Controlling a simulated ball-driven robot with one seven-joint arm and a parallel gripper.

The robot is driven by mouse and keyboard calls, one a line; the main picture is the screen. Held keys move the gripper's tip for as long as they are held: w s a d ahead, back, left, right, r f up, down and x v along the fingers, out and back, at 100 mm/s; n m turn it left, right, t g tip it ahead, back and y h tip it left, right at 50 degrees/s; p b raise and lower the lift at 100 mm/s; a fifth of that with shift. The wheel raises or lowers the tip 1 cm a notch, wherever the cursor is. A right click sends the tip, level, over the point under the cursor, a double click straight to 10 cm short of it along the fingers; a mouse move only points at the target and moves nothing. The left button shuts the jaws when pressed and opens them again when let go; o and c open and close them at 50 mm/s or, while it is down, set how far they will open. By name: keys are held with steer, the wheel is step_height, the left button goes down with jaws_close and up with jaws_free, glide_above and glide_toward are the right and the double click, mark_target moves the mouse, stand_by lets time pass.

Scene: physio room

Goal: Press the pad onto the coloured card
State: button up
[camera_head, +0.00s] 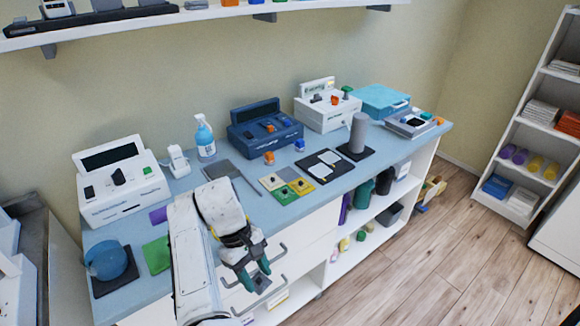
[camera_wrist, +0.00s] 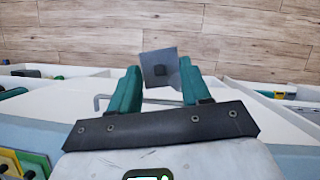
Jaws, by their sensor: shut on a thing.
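My gripper (camera_head: 256,279) is shut on a grey square pad (camera_head: 261,285) with a dark knob. It holds the pad in front of the counter's front edge, above the drawer handles. In the wrist view the pad (camera_wrist: 153,58) shows between the teal fingers (camera_wrist: 157,80). Small dark knobs stand on the green and yellow cards.
The blue counter (camera_head: 233,196) also carries a white device (camera_head: 118,195), a blue round thing (camera_head: 106,261), a spray bottle (camera_head: 205,140), a dark blue device (camera_head: 264,128) and a black tray (camera_head: 325,165). Open shelves are below. The wooden floor (camera_head: 440,240) is clear at right.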

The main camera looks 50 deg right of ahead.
steer(key=r+p, duration=0.1)
steer(key=p, duration=0.2)
steer(key=shift+s+d+r+p, duration=0.15)
steer(key=shift+r+p, duration=0.2)
steer(key=shift+r, duration=0.05)
steer(key=shift+s+r+p, duration=0.2)
steer(key=shift+r+p, duration=0.05)
steer(key=shift+p, duration=0.95)
steer(key=shift+s+p, duration=0.2)
steer(key=shift+p, duration=0.6)
steer(key=shift+s+r+p, duration=0.15)
steer(key=shift+s+p, duration=0.35)
steer(key=shift+p, duration=0.85)
